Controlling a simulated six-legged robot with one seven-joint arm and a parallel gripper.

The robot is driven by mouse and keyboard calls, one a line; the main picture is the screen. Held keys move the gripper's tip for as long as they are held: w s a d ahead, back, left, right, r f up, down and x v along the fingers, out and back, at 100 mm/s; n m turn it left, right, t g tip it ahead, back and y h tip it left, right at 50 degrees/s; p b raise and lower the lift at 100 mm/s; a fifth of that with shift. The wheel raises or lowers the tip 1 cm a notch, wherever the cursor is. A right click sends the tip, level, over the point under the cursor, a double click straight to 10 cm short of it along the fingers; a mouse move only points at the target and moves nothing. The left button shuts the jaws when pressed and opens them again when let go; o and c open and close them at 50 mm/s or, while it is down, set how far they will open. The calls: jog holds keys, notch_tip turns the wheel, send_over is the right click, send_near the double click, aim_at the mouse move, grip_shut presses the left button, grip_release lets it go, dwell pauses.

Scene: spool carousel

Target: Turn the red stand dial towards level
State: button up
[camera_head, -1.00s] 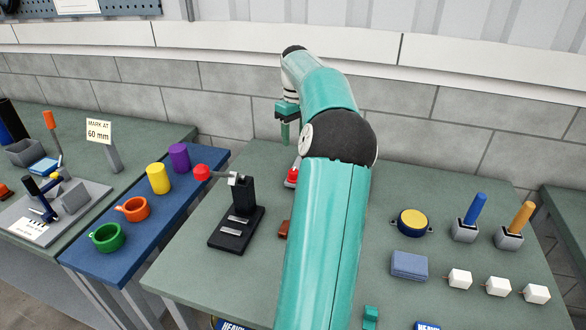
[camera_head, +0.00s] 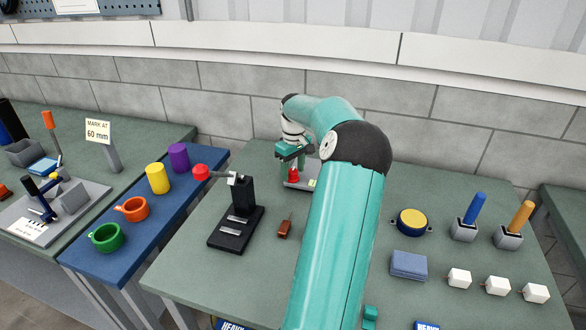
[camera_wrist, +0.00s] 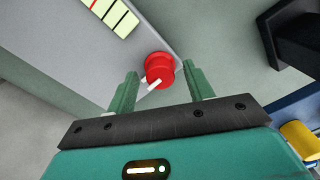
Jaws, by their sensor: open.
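The red dial (camera_wrist: 160,69) sits on a grey stand (camera_wrist: 60,30) in the wrist view, with a white pointer mark reaching down from it. A scale strip (camera_wrist: 111,15) of pale yellow-green cells with a red line lies on the stand's face. My gripper (camera_wrist: 157,82) is open, its two green fingers on either side of the dial; I cannot tell whether they touch it. In the head view the red dial (camera_head: 293,175) shows just below my gripper (camera_head: 291,160), and my arm hides part of the stand (camera_head: 303,184).
A black fixture (camera_head: 237,220) with a red ball on its arm stands left of the dial. A small brown object (camera_head: 284,228) lies in front. The blue table (camera_head: 190,200) with coloured cups is further left. A yellow-topped round object (camera_head: 412,222) is to the right.

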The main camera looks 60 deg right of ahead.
jog(key=c, duration=1)
jog(key=shift+r+m, duration=0.1)
jog(key=shift+m, duration=0.2)
jog(key=m, duration=0.4)
jog(key=shift+m, duration=2.6)
jog(key=o, duration=1)
jog(key=shift+r, duration=0.1)
